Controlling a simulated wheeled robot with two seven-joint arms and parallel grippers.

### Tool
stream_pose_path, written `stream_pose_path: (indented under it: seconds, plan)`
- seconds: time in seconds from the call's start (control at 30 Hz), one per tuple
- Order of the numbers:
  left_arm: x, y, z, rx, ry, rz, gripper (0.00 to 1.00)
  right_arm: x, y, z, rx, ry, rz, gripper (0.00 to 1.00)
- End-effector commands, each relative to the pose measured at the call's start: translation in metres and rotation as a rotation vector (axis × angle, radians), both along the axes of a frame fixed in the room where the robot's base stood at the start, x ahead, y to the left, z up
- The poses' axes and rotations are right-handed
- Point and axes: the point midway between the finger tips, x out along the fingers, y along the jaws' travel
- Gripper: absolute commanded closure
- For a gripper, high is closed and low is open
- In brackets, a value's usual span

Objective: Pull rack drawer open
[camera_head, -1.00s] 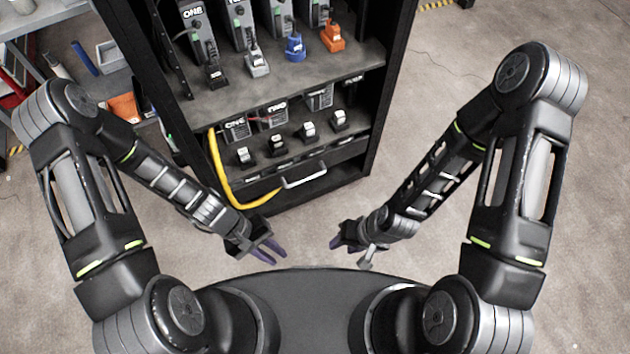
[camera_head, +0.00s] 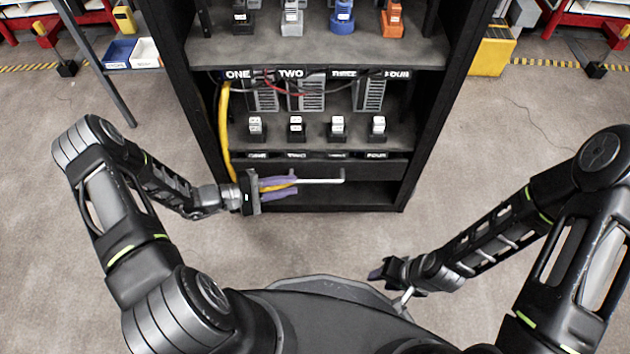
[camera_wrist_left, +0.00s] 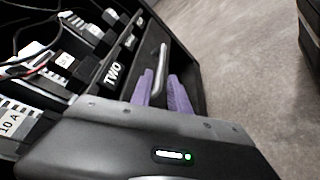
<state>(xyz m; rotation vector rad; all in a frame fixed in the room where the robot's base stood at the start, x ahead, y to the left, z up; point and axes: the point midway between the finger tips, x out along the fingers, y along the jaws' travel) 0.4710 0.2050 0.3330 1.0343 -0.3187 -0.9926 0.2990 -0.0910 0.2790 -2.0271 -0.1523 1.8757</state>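The rack drawer (camera_head: 372,169) is a dark front low in the black rack, under a row of labels, and looks shut. Its pale bar handle (camera_head: 325,181) runs across the front. My left gripper (camera_head: 296,187) is at the handle's left part, its purple fingers apart. In the left wrist view the handle (camera_wrist_left: 161,60) lies in line with the gap between the open fingers (camera_wrist_left: 162,90). I cannot tell whether the fingers are around the bar or short of it. My right gripper (camera_head: 377,273) is low in front of the rack, away from the drawer; its finger gap is unclear.
The rack's shelf (camera_head: 320,50) carries several coloured plugs above the drawer. A yellow cable (camera_head: 225,130) hangs down the rack's left side, close to my left gripper. Open floor (camera_head: 490,150) lies to the right of the rack.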

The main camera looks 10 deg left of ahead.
Motion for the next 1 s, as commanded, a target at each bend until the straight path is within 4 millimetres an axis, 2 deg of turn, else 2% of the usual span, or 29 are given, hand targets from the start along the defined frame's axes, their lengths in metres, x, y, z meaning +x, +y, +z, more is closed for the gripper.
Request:
stream_pose_path:
  seconds: [0.17,0.43,0.6,0.93,1.0]
  plan:
    - [0.007,-0.012,-0.004,0.0,0.0,-0.005,0.78,0.0,0.0,-0.005,0.0,-0.001,0.0,0.64]
    - [0.029,-0.046,-0.014,-0.002,0.001,-0.005,0.78,0.002,0.0,-0.017,-0.001,-0.006,-0.003,0.64]
    - [0.039,-0.06,-0.017,0.0,0.001,-0.004,0.78,0.003,0.0,-0.021,-0.002,-0.01,-0.006,0.64]
    - [0.042,-0.064,-0.017,0.001,0.001,-0.003,0.78,0.004,0.0,-0.021,-0.002,-0.01,-0.005,0.64]
    - [0.042,-0.064,-0.017,0.0,0.002,-0.003,0.83,0.003,0.0,-0.021,-0.002,-0.01,-0.005,0.64]
